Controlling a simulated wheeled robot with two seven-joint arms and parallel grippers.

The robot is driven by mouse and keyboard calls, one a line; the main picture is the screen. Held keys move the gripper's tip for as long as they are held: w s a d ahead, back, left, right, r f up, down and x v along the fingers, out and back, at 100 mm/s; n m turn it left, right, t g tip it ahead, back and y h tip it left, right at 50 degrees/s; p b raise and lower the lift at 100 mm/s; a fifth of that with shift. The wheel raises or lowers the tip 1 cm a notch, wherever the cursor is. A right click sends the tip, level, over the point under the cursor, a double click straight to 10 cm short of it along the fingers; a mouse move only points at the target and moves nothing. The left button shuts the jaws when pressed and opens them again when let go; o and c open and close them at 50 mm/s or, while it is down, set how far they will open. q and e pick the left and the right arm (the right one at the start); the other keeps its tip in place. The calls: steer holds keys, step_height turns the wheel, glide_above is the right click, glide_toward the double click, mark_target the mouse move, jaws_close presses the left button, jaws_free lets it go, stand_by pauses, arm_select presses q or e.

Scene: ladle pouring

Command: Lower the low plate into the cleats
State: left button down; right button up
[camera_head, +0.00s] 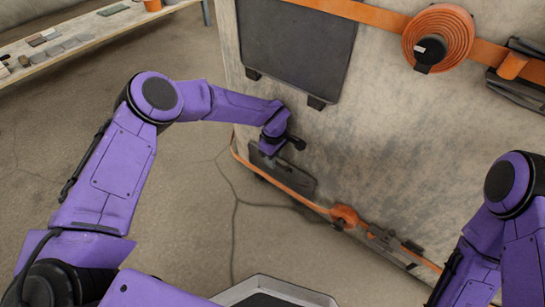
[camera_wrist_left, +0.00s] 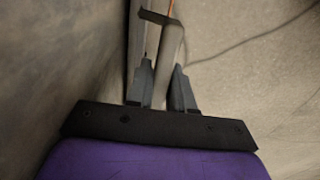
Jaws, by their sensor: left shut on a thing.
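The low plate (camera_head: 299,181) is a dark, flat panel low on the pale upright board, partly hidden by my left gripper and an orange strap. My left gripper (camera_head: 269,155) is at its upper left part. In the left wrist view, the gripper fingers (camera_wrist_left: 162,90) are shut around a pale, narrow bar (camera_wrist_left: 168,55), which appears to be part of the low plate. The cleats for the low plate cannot be told apart clearly at its lower edge. My right arm shows at the right, but its gripper is out of view.
A larger dark plate (camera_head: 298,40) sits higher on the board, above small dark blocks (camera_head: 316,103). The orange strap (camera_head: 300,198) runs along the board's foot to a reel (camera_head: 345,215). A coiled orange strap (camera_head: 438,38) hangs upper right. A shelf (camera_head: 75,40) stands far left.

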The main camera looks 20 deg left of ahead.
arm_select(q)
steer(key=shift+w+d+f, duration=0.15)
steer(key=shift+w+f, duration=0.1)
steer(key=shift+f+b, duration=0.2)
steer(key=shift+b, duration=0.25)
steer(key=shift+d, duration=0.1)
steer(key=c, duration=0.9)
jaws_free()
steer(key=shift+f, duration=0.2)
